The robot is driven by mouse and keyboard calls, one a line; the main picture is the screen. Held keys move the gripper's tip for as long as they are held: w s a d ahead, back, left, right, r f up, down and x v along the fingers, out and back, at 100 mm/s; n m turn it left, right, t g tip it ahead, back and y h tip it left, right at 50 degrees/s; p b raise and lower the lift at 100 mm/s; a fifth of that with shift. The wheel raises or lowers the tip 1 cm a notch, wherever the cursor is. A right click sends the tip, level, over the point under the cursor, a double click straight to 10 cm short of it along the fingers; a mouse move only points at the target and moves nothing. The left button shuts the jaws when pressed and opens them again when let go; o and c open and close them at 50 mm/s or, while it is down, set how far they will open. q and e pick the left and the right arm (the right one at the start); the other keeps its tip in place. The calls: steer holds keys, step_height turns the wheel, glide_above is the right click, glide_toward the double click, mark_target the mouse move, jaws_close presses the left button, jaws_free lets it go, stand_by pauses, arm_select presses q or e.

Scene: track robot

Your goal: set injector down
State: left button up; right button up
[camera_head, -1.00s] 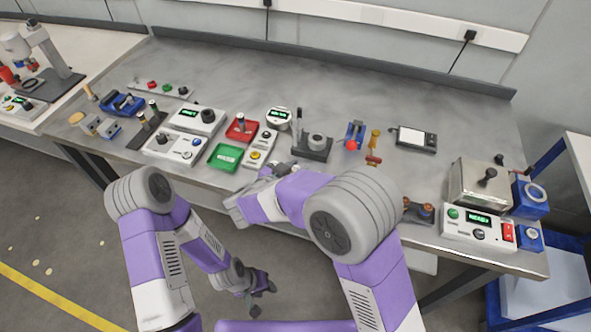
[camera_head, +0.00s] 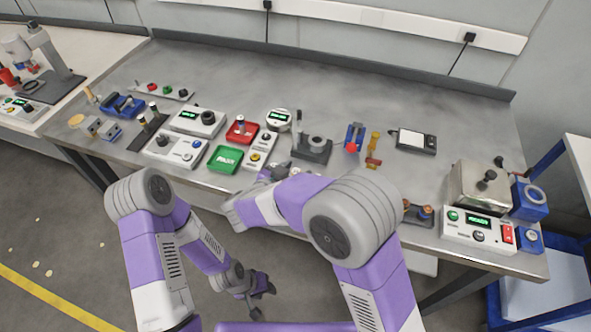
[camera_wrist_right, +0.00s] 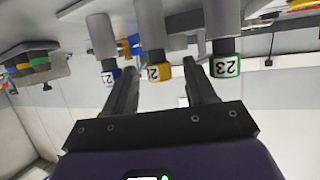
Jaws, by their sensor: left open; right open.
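In the right wrist view several grey cylinders with coloured, numbered collars hang down from the top of the picture: a green-collared one marked 23 (camera_wrist_right: 224,66), a yellow-collared one (camera_wrist_right: 156,71) and a blue-collared one (camera_wrist_right: 110,75). I cannot tell which is the injector. My right gripper (camera_wrist_right: 160,75) is open; its fingers appear on either side of the yellow-collared cylinder, and contact cannot be told. In the head view my right gripper (camera_head: 273,172) is at the bench's front edge, partly hidden by my arm. My left gripper (camera_head: 262,298) is open and empty over the floor.
The grey bench (camera_head: 330,85) holds a green tray (camera_head: 225,158), a red tray (camera_head: 242,131), a black stand (camera_head: 312,150), a scale (camera_head: 412,141) and a control box with a metal chamber (camera_head: 478,228) at right. The bench's back strip is clear.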

steer(key=p+v, duration=0.1)
steer(key=v, duration=1)
steer(key=shift+a, duration=0.15)
steer(key=shift+s, duration=0.1)
